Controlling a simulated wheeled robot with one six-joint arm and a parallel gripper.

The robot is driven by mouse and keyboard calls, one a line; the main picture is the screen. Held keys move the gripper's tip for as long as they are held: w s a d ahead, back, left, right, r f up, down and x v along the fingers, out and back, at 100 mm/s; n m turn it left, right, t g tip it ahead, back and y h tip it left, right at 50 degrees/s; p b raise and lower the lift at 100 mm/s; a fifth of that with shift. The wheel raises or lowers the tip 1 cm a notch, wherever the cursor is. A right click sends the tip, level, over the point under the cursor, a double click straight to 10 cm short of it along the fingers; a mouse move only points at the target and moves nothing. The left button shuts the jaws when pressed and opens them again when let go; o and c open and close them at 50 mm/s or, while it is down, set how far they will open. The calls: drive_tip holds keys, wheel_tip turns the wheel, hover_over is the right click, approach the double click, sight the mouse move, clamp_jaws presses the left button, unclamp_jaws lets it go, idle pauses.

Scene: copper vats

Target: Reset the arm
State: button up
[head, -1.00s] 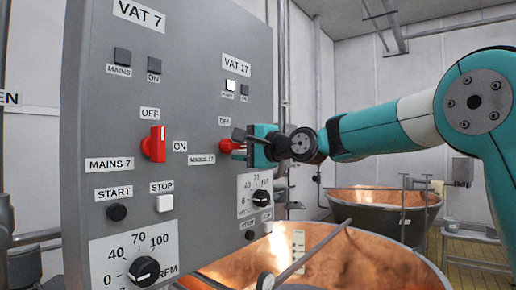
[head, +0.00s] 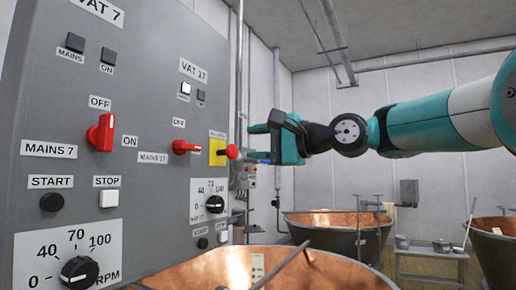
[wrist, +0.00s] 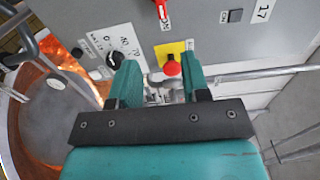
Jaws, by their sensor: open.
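My gripper (head: 256,143) is open and empty, off the face of the grey control panel (head: 150,85). In the wrist view its two fingers (wrist: 162,82) stand apart, with a red mushroom button (wrist: 172,68) on a yellow plate visible beyond the gap. In the head view that red button (head: 232,152) sits just left of the fingers; whether they touch it I cannot tell. The red MAINS 17 switch (head: 186,147) lies horizontal, clear of my gripper; it also shows at the wrist view's top edge (wrist: 162,8). A lamp (head: 185,88) under VAT 17 is lit white.
The red MAINS 7 switch (head: 101,132) stands upright. Dials and push buttons sit lower on the panel. A copper vat (head: 230,268) stands below my gripper, with another vat (head: 338,232) behind it. Pipes (head: 239,80) run beside the panel. Air above the vats is open.

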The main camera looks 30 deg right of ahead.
idle(0.4)
drive_tip(key=s+a+f+n+g+h, duration=0.1)
drive_tip(key=s+a+f+n+g, duration=0.25)
drive_tip(key=f, duration=0.35)
drive_tip(key=s+a+f+n+g+b, duration=0.1)
drive_tip(key=s+a+f+n+g, duration=0.2)
drive_tip(key=f, duration=0.5)
drive_tip(key=s+a+f+n+g+h, duration=0.1)
drive_tip(key=s+a+f+n+g, duration=0.15)
drive_tip(key=a+f, duration=0.35)
drive_tip(key=s+d+f+n+g+h, duration=0.1)
drive_tip(key=s+f+n+g+h, duration=0.2)
drive_tip(key=s+f, duration=1.2)
drive_tip(key=s+n+g, duration=0.1)
drive_tip(key=n+g, duration=0.2)
drive_tip(key=n, duration=0.3)
drive_tip(key=shift+f+n+h, duration=0.3)
drive_tip(key=shift+f+h, duration=0.05)
drive_tip(key=shift+h, duration=0.05)
